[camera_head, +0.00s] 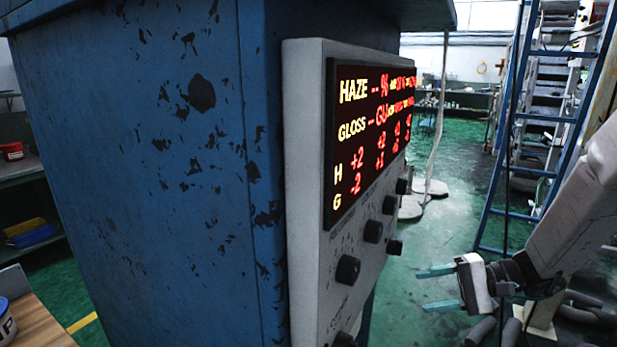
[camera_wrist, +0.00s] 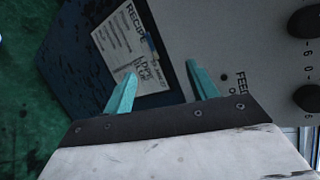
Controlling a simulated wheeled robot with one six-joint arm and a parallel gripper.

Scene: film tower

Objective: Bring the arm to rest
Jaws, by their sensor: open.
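My gripper (camera_head: 440,288) is at the lower right in the head view, with two teal fingers spread apart and nothing between them. It points left toward the grey control panel (camera_head: 300,150) and appears apart from it. In the wrist view my gripper (camera_wrist: 160,85) also shows open and empty. Beyond its fingers are a paper headed RECIPE (camera_wrist: 125,45) on a dark surface and a pale panel face (camera_wrist: 225,35) with the word FEED and black knobs (camera_wrist: 305,100).
A blue scuffed cabinet (camera_head: 150,150) fills the left and carries the panel, which has a lit HAZE and GLOSS display (camera_head: 370,130) and several black knobs (camera_head: 348,269). A blue ladder frame (camera_head: 500,140) stands at the right. Green floor (camera_head: 450,215) lies open between them.

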